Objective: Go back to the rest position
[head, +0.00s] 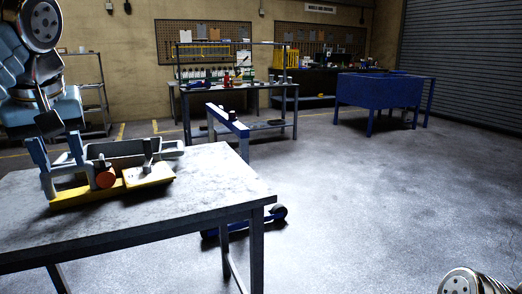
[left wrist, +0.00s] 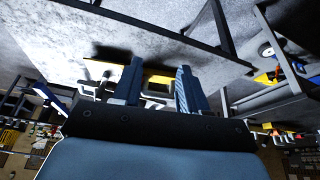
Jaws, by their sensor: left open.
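In the left wrist view the open fingers of my left gripper (left wrist: 156,78) point at the yellow and grey device (left wrist: 155,76), with nothing visibly clamped. Only a piece of my right arm shows at the lower right; its gripper is out of view.
A blue stand with wheels (head: 235,128) is just behind the table. Farther back are a cluttered workbench (head: 240,90), a blue bin on legs (head: 375,90) and a shelf rack (head: 95,98). The floor on the right is clear.

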